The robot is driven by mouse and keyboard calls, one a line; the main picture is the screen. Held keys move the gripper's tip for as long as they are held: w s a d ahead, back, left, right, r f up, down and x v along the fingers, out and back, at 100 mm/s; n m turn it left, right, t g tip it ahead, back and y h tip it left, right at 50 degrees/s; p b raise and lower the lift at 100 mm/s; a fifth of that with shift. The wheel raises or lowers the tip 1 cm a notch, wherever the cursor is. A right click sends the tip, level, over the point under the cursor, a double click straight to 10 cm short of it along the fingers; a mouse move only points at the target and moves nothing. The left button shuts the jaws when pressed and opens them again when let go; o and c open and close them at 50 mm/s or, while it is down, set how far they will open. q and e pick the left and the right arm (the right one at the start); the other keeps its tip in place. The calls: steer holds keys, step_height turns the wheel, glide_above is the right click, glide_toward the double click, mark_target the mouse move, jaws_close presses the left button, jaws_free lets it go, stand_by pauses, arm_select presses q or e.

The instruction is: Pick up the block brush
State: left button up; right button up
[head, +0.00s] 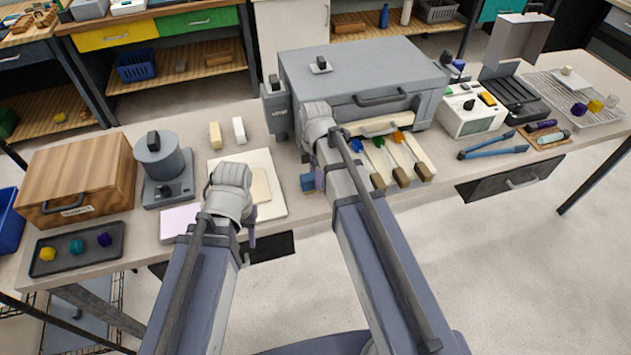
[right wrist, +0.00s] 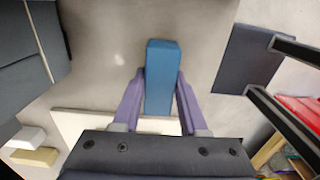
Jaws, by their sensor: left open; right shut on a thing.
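The block brush appears as a plain blue block (right wrist: 162,75) in the right wrist view, between the two purple fingers of my right gripper (right wrist: 160,100). The fingers press on its sides. In the head view a small part of the blue block (head: 307,182) shows left of my right gripper (head: 317,180), near the table's front edge. I cannot tell whether it touches the table, and no bristles are visible. My left gripper (head: 252,238) is open and empty near the front edge, mostly hidden behind its own wrist.
A cream board (head: 277,190) lies between my grippers, with yellow (head: 215,135) and white (head: 238,130) blocks behind it. A large grey box oven (head: 360,75) stands behind my right arm. Tools with wooden handles (head: 402,175) lie to the right. A grey device (head: 165,170) stands left.

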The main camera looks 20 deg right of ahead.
jaws_close()
step_height(320, 180, up, 11)
steer(key=p, duration=1)
steer(key=shift+f+p, duration=0.15)
steer(key=shift+p, duration=0.2)
steer(key=shift+f, duration=0.1)
steer(key=o, duration=0.5)
jaws_free()
jaws_close()
